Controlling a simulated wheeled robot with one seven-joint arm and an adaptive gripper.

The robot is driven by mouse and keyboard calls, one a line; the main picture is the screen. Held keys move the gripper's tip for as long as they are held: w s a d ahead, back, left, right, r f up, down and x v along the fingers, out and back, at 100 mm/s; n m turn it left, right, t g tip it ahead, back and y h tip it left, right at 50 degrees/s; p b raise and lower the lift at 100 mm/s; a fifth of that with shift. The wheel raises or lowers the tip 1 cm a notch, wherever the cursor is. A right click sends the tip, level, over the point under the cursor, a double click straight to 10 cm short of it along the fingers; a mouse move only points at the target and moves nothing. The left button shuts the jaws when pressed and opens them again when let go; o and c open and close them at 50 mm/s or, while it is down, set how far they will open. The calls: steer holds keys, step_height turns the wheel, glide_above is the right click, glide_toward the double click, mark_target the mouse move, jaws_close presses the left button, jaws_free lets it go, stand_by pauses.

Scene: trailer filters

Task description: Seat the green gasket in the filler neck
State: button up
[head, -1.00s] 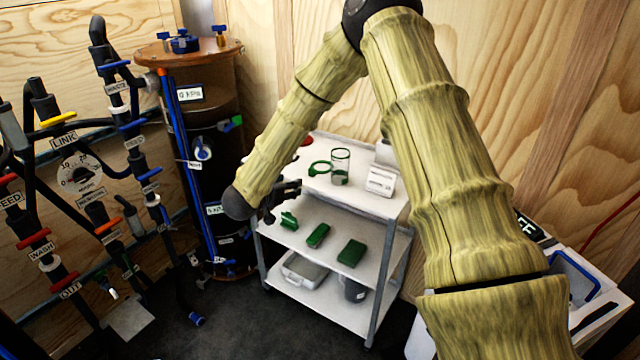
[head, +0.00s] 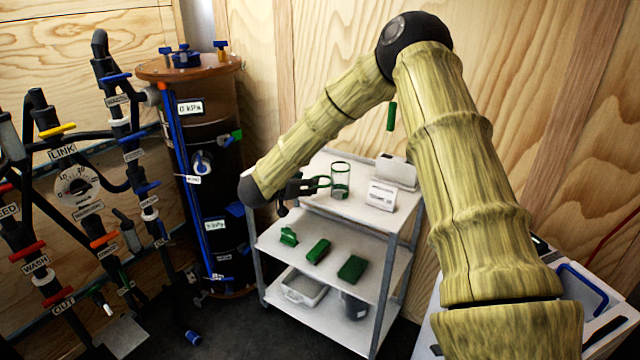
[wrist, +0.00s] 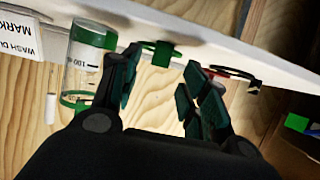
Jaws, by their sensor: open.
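The green gasket (head: 325,179) looks like a flat ring at the left edge of the cart's top shelf, beside a clear beaker. My gripper (head: 303,187) is open at that edge, its fingers close to the ring. In the wrist view, a green tab (wrist: 160,54), seemingly part of the gasket, shows between and just beyond the open fingertips (wrist: 160,70). I cannot tell whether they touch it. The brown-lidded drum (head: 203,68) stands at the left with blue fittings (head: 186,58) on top. I cannot tell for sure which part is the filler neck.
The beaker (head: 340,178) stands close right of the gasket, with a white label stand (head: 382,196) beyond. The cart's middle shelf holds green blocks (head: 352,268). In the wrist view, a black ring (wrist: 236,72) lies at the shelf edge. Pipes with valves (head: 75,185) fill the left.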

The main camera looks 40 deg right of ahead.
steer(key=shift+x, duration=2.1)
steer(key=shift+s, duration=0.1)
steer(key=shift+c, duration=0.3)
steer(key=shift+s, duration=0.1)
steer(key=c, duration=0.9)
